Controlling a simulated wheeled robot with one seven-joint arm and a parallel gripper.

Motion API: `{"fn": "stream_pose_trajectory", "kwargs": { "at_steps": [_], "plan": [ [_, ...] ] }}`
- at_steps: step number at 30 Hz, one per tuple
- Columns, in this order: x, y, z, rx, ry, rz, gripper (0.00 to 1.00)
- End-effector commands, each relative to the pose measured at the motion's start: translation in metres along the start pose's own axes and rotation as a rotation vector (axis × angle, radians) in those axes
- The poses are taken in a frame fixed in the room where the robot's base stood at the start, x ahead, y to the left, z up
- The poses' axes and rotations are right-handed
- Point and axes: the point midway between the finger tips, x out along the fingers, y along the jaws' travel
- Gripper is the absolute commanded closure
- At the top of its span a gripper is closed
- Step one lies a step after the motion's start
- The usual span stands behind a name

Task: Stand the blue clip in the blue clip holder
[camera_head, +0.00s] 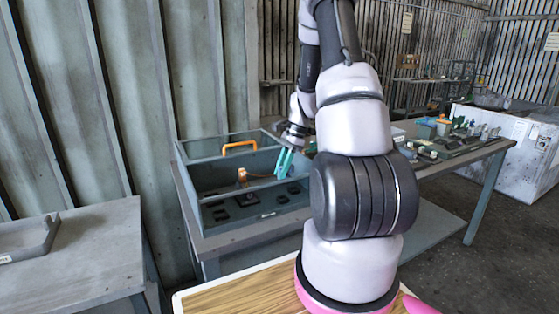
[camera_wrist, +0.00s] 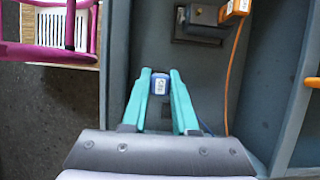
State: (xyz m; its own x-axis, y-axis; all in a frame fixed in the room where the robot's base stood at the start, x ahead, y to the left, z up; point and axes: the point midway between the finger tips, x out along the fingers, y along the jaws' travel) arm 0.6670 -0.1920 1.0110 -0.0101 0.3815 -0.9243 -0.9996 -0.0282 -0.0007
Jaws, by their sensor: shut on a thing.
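My gripper (camera_wrist: 160,78) has teal fingers, shut on the blue clip (camera_wrist: 160,87), a small blue block with a white label between the fingertips. In the head view my gripper (camera_head: 284,164) points down into the grey blower housing (camera_head: 190,172), above its floor. The clip cannot be made out in the head view. Several dark square fittings (camera_head: 245,198) sit on the housing floor. I cannot tell which of them is the blue clip holder. A small dark square (camera_wrist: 165,110) shows on the floor between the fingers in the wrist view.
An orange connector (camera_wrist: 236,8) with an orange cable (camera_wrist: 232,75) stands on a dark base inside the housing; the connector (camera_head: 242,174) also shows in the head view. An orange handle (camera_head: 240,144) is on the far side. A grey side table (camera_head: 80,265) stands left.

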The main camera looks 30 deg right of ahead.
Motion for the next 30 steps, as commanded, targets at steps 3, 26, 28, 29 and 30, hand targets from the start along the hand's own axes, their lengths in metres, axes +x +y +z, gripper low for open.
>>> {"fn": "stream_pose_trajectory", "kwargs": {
  "at_steps": [3, 26, 28, 29, 30],
  "plan": [
    [0.007, 0.003, -0.002, -0.006, -0.002, 0.005, 1.0],
    [0.055, 0.002, -0.022, -0.005, -0.001, 0.002, 1.0],
    [0.055, 0.002, -0.022, -0.005, -0.001, 0.002, 1.0],
    [0.055, 0.002, -0.022, -0.005, -0.001, 0.002, 1.0],
    [0.055, 0.002, -0.022, -0.005, -0.001, 0.002, 1.0]
  ]
}}
